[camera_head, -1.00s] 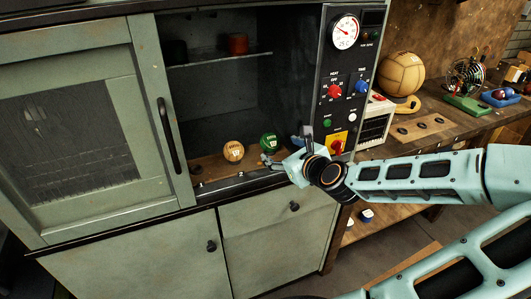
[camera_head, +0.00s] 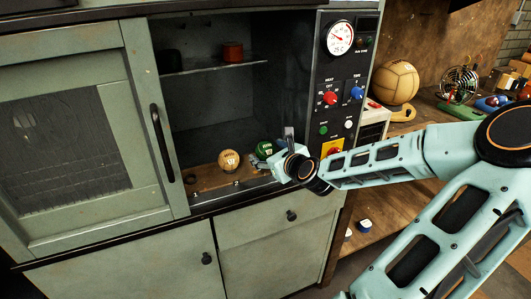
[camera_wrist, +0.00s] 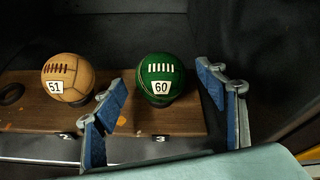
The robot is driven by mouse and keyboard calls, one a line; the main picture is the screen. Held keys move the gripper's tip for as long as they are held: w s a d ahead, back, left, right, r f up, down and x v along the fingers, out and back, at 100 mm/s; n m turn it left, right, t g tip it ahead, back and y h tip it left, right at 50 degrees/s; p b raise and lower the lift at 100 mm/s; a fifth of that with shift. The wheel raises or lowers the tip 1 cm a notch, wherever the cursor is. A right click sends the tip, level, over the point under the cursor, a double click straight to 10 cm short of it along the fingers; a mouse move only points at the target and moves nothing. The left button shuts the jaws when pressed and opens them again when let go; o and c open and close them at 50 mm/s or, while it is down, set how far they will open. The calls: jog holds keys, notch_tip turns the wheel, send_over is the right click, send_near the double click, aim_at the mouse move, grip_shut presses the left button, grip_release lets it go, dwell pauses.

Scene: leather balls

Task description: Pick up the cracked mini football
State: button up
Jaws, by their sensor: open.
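Two small laced balls rest on a wooden rack inside the open cabinet. The tan ball, labelled 51, shows in the head view (camera_head: 229,160) and at the left of the wrist view (camera_wrist: 70,78). The green ball, labelled 60, is beside it on the right, in the head view (camera_head: 263,147) and the wrist view (camera_wrist: 161,78). I cannot make out a clear crack on either. My gripper (camera_wrist: 160,82) is open and empty, its blue-padded fingers spread to either side of the green ball's line of sight. In the head view, my gripper (camera_head: 272,154) partly covers the green ball.
The wooden rack (camera_wrist: 30,122) has an empty ring left of the tan ball. A shelf (camera_head: 215,65) with a red pot (camera_head: 233,51) is above. The control panel (camera_head: 345,85) stands close on the right, the cabinet door (camera_head: 70,120) on the left.

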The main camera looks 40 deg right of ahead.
jog(key=shift+x, duration=1.35)
jog(key=shift+c, duration=0.7)
jog(key=c, duration=1.2)
jog(key=shift+r, duration=0.1)
